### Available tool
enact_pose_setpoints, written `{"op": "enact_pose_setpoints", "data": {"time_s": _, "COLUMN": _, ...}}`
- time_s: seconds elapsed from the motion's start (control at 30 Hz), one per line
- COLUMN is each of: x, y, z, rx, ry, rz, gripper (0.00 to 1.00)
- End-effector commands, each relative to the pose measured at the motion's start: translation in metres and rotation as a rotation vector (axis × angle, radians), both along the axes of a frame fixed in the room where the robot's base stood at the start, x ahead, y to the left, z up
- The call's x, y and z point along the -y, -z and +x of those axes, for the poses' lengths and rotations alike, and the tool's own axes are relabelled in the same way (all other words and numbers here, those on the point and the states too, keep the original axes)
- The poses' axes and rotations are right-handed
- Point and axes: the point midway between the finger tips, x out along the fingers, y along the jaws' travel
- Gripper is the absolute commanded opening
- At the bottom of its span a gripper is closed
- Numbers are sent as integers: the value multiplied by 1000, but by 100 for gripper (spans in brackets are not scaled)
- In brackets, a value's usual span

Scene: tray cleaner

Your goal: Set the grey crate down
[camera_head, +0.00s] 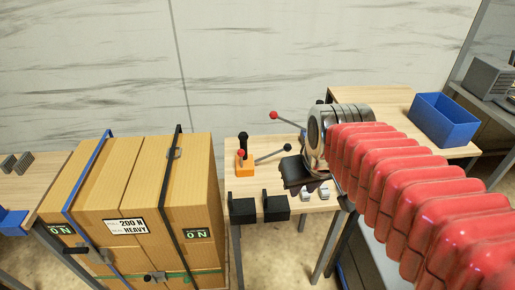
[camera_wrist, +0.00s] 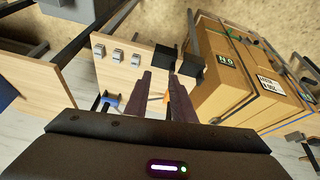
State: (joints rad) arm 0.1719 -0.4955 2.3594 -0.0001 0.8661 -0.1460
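No crate that I can clearly identify as the grey crate shows in either view. A grey box-like thing (camera_head: 488,78) stands on a shelf at the far right in the head view; I cannot tell whether it is the crate. My gripper (camera_head: 303,180) is over the small middle table, its tips partly hidden by the wrist. In the wrist view my gripper's two dark fingers (camera_wrist: 168,85) stand apart with a gap between them and nothing held.
The middle table (camera_head: 262,180) bears an orange-based lever (camera_head: 245,160), black blocks (camera_head: 242,211) and small grey switches (camera_head: 307,193). Large strapped cardboard boxes (camera_head: 150,190) stand close on the left. A blue bin (camera_head: 443,120) sits on the right-hand table (camera_head: 365,94).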

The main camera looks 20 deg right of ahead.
Motion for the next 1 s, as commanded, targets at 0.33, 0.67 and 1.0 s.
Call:
{"op": "enact_pose_setpoints", "data": {"time_s": 0.33, "x": -53, "y": -5, "z": -52, "rx": 78, "ry": -38, "rz": 48, "gripper": 23}}
{"op": "enact_pose_setpoints", "data": {"time_s": 0.67, "x": -59, "y": -4, "z": -59, "rx": 85, "ry": -40, "rz": 57, "gripper": 23}}
{"op": "enact_pose_setpoints", "data": {"time_s": 1.0, "x": -59, "y": -4, "z": -59, "rx": 85, "ry": -41, "rz": 57, "gripper": 23}}
